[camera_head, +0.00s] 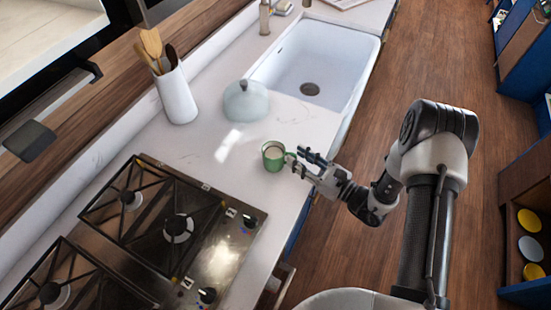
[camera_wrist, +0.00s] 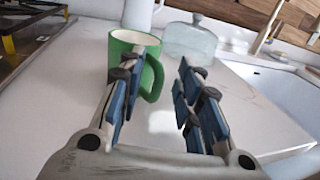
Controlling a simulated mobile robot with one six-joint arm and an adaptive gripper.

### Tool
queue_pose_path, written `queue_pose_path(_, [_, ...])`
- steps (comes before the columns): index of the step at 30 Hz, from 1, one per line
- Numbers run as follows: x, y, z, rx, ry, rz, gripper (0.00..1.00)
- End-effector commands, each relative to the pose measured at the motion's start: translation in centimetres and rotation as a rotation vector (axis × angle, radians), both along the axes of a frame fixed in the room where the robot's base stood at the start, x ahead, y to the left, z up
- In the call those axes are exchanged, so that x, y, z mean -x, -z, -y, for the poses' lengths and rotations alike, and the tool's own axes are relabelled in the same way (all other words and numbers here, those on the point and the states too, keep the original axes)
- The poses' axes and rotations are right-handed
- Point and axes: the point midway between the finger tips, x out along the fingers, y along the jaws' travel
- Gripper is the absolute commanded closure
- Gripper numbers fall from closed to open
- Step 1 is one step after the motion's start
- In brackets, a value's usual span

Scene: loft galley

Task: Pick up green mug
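The green mug (camera_head: 273,163) stands upright on the white counter, between the gas hob and the sink. In the wrist view the mug (camera_wrist: 122,47) is ahead and left of centre, with its handle (camera_wrist: 157,83) toward the gap between my fingers. My gripper (camera_head: 298,160) is just right of the mug in the head view, low over the counter. In the wrist view my gripper (camera_wrist: 158,72) is open, with its blue-padded fingers apart. The left finger overlaps part of the mug. I cannot tell whether it touches the mug.
The gas hob (camera_head: 172,231) lies to the lower left. A glass dome (camera_head: 245,102), a white utensil crock (camera_head: 176,97) and the sink (camera_head: 315,62) are farther back. The counter's front edge runs beneath my gripper. Bare counter surrounds the mug.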

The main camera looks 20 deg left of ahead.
Motion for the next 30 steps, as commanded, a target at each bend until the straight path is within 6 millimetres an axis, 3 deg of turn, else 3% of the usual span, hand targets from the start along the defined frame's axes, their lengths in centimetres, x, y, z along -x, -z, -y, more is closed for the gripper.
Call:
queue_pose_path(9, [-0.26,-0.02,-0.51,0.000,0.002,0.000,0.69])
queue_pose_path(23, [-0.25,-0.01,-0.48,0.000,0.002,0.000,0.99])
queue_pose_path(30, [-0.26,-0.02,-0.48,0.000,0.002,0.000,1.00])
